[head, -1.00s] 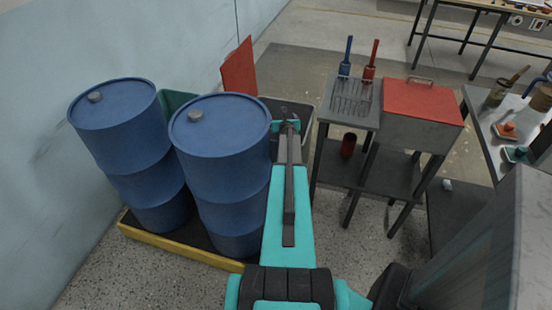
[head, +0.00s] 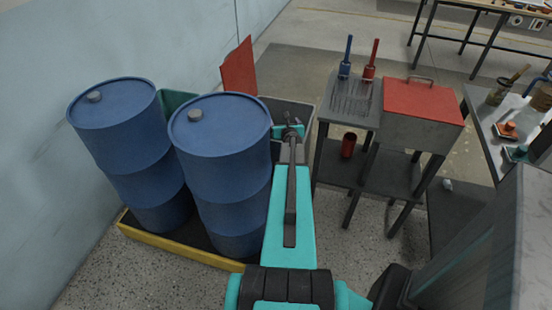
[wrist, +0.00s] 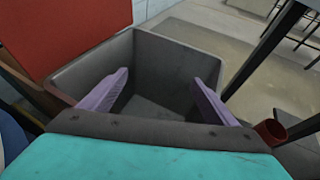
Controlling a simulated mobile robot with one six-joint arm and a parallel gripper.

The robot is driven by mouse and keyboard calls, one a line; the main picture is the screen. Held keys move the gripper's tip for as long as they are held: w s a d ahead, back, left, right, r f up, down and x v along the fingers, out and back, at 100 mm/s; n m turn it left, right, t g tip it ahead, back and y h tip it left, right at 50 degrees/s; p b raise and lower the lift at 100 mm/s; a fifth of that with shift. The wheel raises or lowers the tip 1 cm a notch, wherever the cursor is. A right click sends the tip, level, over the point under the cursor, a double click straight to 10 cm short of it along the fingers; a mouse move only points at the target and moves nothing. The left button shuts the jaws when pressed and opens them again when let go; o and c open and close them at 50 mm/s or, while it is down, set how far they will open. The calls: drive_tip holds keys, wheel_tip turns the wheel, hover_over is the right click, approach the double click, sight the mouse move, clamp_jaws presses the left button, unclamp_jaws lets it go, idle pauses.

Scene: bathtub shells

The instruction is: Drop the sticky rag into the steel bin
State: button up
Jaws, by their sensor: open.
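The steel bin (head: 298,110) is a grey box with its red lid (head: 239,66) standing open, behind the right blue drum. In the wrist view I look down into the bin (wrist: 186,62), with the red lid (wrist: 65,32) at the left. My gripper (wrist: 161,78) is open, its two lavender fingers wide apart over the bin's mouth, with nothing between them. In the head view my gripper (head: 292,128) is at the bin, partly covered by my arm. I see no rag in either view. Part of the bin's inside is hidden by my gripper.
Two blue drums (head: 222,145) stand in a yellow-edged tray (head: 180,250) to the left.

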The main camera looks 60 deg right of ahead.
drive_tip(key=shift+v, duration=1.8)
